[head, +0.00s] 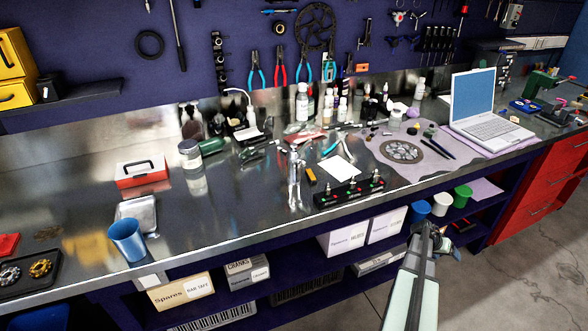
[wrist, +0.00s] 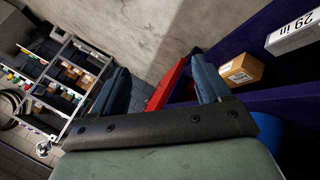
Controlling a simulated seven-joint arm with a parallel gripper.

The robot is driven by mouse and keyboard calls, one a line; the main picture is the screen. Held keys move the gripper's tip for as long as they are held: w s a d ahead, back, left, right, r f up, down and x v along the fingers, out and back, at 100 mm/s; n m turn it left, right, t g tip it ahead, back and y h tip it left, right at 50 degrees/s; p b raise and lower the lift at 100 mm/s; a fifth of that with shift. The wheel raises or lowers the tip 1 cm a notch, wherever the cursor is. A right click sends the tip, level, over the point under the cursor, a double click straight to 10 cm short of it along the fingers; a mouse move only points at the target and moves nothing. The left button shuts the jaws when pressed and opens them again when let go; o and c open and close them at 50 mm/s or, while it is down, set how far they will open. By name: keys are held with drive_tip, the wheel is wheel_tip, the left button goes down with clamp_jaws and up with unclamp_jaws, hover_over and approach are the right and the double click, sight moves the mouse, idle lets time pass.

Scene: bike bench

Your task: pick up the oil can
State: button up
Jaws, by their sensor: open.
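A slim, shiny silver upright object (head: 294,180) stands on the metal bench near its middle; it looks like the oil can, but its outline blends with the reflections. My gripper (head: 430,232) is in front of the bench, at shelf height, to the right of and below that object, and well apart from it. In the wrist view my gripper (wrist: 160,68) has its two blue-grey fingers spread with nothing between them. No oil can shows in the wrist view.
A black box with lit buttons (head: 350,190) lies at the bench's front edge, right of the silver object. A white card (head: 338,168) lies behind it. A blue cup (head: 127,240) stands at the left. Bottles (head: 302,102) and a laptop (head: 474,96) stand farther back.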

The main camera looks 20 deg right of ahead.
drive_tip(key=s+d+r+m+g+h, duration=0.1)
drive_tip(key=s+d+r+m, duration=0.1)
drive_tip(key=s+d+r, duration=0.5)
drive_tip(key=s+d+r+m+g+h, duration=0.1)
drive_tip(key=s+d+r+h, duration=0.15)
drive_tip(key=d+r, duration=0.75)
drive_tip(key=w+a+r+t, duration=0.2)
drive_tip(key=w+r, duration=0.4)
drive_tip(key=r, duration=0.5)
drive_tip(key=w+a+r+n+t+y, duration=0.15)
drive_tip(key=w+a+r+t, duration=0.25)
drive_tip(key=w+a+r, duration=0.85)
wheel_tip(320, 180, up, 12)
drive_tip(key=n+t+y, duration=0.2)
drive_tip(key=n+y, duration=0.2)
drive_tip(key=y, duration=0.3)
hover_over(295, 145)
drive_tip(key=s+a, duration=0.3)
drive_tip(key=shift+m, duration=0.25)
drive_tip(key=x, duration=0.7)
drive_tip(key=shift+w+d, duration=0.25)
drive_tip(key=shift+w, duration=0.05)
drive_tip(key=shift+a+x, duration=0.15)
drive_tip(key=shift+x, duration=1.2)
drive_tip(key=shift+a+x, duration=0.15)
drive_tip(key=shift+x, duration=1.2)
clamp_jaws()
